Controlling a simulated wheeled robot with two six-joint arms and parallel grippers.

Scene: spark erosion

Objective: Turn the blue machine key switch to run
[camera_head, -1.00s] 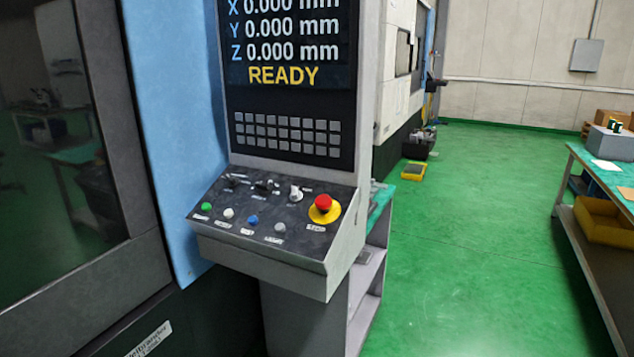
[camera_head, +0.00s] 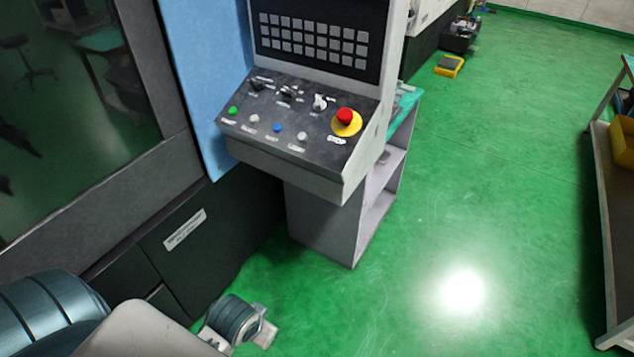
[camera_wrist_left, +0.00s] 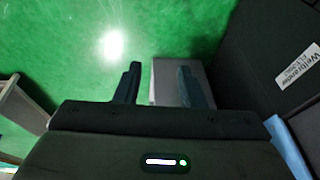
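The control panel (camera_head: 300,122) of the blue machine (camera_head: 205,80) slopes out below a keypad. Its upper row has a dark switch (camera_head: 256,86) at left, another dark switch (camera_head: 287,93) in the middle and a white knob (camera_head: 320,102) at right. Which one is the key switch, and its setting, are too small to tell. In the left wrist view my left gripper (camera_wrist_left: 159,78) is open and empty, its fingers apart over the floor and a grey cabinet-like shape. In the head view my left arm is at bottom left, below and apart from the panel. My right gripper is not in view.
A red emergency stop (camera_head: 345,117) on a yellow base sits at the panel's right. Green (camera_head: 233,111), white, blue (camera_head: 277,128) and grey buttons line its front. A grey stand (camera_head: 330,220) supports it. The green floor (camera_head: 500,200) is clear up to the right-hand workbench (camera_head: 608,230).

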